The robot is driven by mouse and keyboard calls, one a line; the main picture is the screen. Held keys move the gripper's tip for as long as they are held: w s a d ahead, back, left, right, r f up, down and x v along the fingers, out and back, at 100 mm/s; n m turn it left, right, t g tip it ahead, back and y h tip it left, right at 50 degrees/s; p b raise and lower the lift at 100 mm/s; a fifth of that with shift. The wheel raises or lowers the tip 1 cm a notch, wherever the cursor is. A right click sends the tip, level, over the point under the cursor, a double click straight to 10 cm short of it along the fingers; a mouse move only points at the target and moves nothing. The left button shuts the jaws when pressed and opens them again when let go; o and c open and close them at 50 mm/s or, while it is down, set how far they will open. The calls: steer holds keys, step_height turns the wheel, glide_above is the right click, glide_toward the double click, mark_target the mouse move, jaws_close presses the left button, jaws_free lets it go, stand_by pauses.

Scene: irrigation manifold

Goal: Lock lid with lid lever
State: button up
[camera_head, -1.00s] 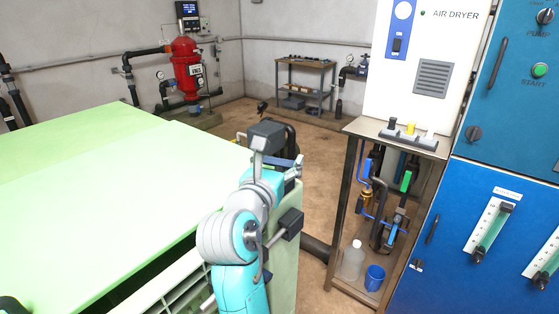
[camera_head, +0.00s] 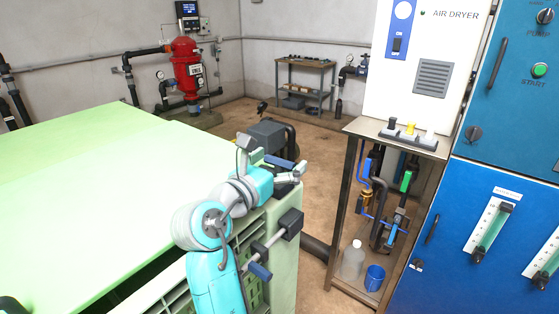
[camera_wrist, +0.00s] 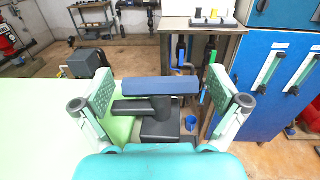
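The pale green lid (camera_head: 110,160) covers a large green box (camera_head: 285,262). At the box's far right corner is a lever with a blue bar handle (camera_head: 279,161). In the wrist view, the blue handle (camera_wrist: 160,86) lies crosswise above a black post and block (camera_wrist: 160,130). My gripper (camera_head: 268,160) is open, with its fingers spread to either side of the handle in the wrist view (camera_wrist: 158,92). I cannot tell whether either finger touches it.
A dark box-shaped unit (camera_head: 266,134) stands behind the corner. To the right are a metal stand (camera_head: 352,128) with a bottle (camera_head: 352,262) and blue cup (camera_head: 375,277), and a blue cabinet (camera_head: 470,225).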

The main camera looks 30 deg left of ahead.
steer(key=shift+s, duration=3.75)
